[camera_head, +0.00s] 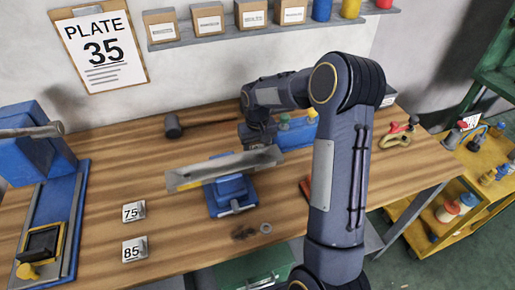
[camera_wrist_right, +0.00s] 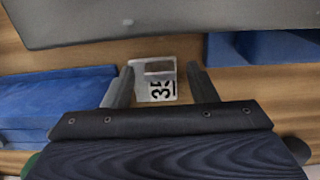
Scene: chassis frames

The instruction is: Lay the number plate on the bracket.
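The plate marked 35 (camera_wrist_right: 157,84) lies flat on the wooden bench in the right wrist view, between the fingers of my right gripper (camera_wrist_right: 160,72). The fingers are apart, with a gap on the plate's right side; I cannot tell if the left finger touches it. In the head view my right gripper (camera_head: 262,138) is low behind a long grey metal rail (camera_head: 215,170) on a blue vise (camera_head: 232,193), and the plate is hidden there. I cannot make out a separate bracket on the rail. Two other plates, 75 (camera_head: 133,211) and 85 (camera_head: 134,249), lie on the bench. My left gripper is out of view.
A sign reading PLATE 35 (camera_head: 103,50) hangs on the wall. A mallet (camera_head: 174,126) lies at the back. A blue machine (camera_head: 35,145) stands at the left. Red-handled pliers (camera_head: 399,132) lie at the right. The rail (camera_wrist_right: 90,22) is close to my right gripper.

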